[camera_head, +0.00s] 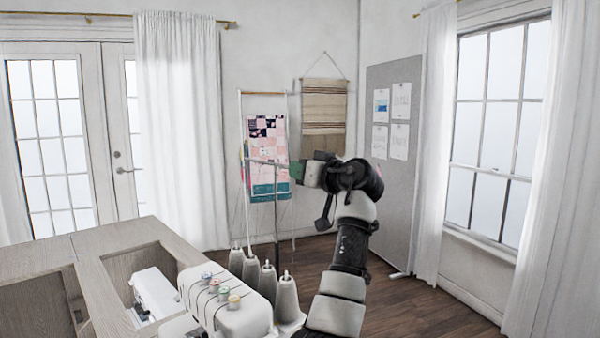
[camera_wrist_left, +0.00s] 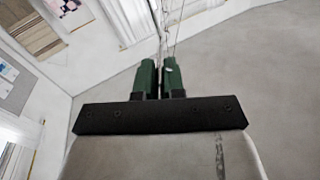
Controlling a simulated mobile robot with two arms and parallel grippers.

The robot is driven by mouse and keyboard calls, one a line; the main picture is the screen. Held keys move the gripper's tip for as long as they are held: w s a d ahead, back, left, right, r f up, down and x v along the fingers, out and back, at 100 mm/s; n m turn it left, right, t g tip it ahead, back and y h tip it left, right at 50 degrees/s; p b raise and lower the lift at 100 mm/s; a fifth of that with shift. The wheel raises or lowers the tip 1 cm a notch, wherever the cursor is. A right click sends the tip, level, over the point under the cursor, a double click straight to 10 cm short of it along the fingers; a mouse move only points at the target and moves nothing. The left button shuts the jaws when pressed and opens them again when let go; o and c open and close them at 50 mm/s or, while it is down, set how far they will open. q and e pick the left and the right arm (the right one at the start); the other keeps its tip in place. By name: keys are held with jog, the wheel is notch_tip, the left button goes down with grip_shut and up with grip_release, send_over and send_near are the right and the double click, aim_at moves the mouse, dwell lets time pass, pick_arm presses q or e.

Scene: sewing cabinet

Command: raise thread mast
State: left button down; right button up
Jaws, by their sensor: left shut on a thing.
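The white sewing machine (camera_head: 235,312) sits at the bottom of the head view, with small coloured dials on top and several pale thread cones (camera_head: 287,298) behind it. The thread mast (camera_head: 277,225) is a thin upright rod rising among the cones, with a thin crossbar at its top. My left gripper (camera_head: 296,170) reaches it from the right at crossbar height, its green fingers shut on the mast. In the wrist view, thin rods or threads run up from between the close green fingertips (camera_wrist_left: 159,72). The exact contact is too small to see. My right gripper is not in view.
A wooden cabinet (camera_head: 85,250) with open compartments stands at lower left, with another white machine (camera_head: 155,292) in one opening. A quilt rack (camera_head: 266,150), a wall hanging (camera_head: 324,105) and a grey pinboard (camera_head: 395,170) are at the back. Floor shows clear at right.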

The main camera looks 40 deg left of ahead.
pick_arm(q)
jog(key=shift+r, duration=0.4)
jog(key=c, duration=1.2)
grip_release()
jog(key=shift+s+d, duration=0.1)
jog(key=shift+s, duration=0.05)
jog(key=shift+f, duration=0.1)
jog(key=d, duration=0.3)
jog(key=d+b, duration=0.1)
jog(key=d, duration=0.3)
jog(key=d+b, duration=0.1)
jog(key=d, duration=0.2)
jog(key=shift+s+d, duration=0.35)
jog(key=shift+s, duration=0.05)
